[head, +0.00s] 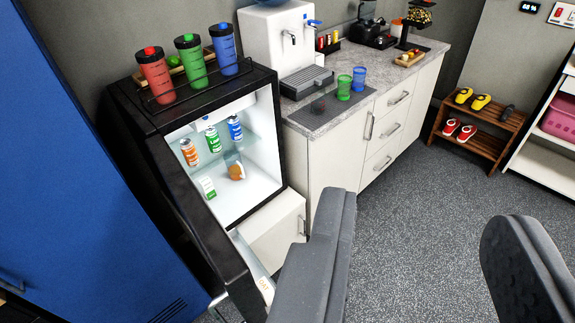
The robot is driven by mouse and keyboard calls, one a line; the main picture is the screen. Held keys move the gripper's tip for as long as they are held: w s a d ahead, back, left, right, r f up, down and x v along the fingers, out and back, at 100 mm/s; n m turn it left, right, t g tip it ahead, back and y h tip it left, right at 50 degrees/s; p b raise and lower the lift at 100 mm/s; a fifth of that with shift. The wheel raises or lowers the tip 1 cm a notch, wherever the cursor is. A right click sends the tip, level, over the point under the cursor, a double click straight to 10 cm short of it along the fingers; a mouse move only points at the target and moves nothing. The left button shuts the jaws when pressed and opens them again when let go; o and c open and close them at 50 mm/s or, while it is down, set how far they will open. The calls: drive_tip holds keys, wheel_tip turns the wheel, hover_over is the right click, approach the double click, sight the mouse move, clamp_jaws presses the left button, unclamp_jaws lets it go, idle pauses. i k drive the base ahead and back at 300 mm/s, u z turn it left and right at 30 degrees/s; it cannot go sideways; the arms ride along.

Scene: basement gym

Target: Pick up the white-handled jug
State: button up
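I cannot make out a clearly white-handled jug in the head view. A small clear vessel with orange-brown contents (236,171) stands inside the open mini fridge (262,140), but I cannot tell whether it is the jug or what colour its handle is. My gripper (422,212) is open and empty, its two grey fingers wide apart, with bare floor showing between them. It is in front and to the right of the fridge. The left finger hides part of the floor and the lower cabinet.
Cans (212,138) stand on the fridge shelf and three shaker bottles (190,62) on its top. The fridge door (200,220) is open toward me. The counter (330,118) holds a water dispenser (275,40) and cups. A shoe rack (478,124) stands right. The floor (420,240) between is clear.

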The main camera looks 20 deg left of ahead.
sight(232, 159)
drive_tip(key=z, duration=0.6)
drive_tip(key=i, duration=3.5)
drive_tip(key=u, duration=2.6)
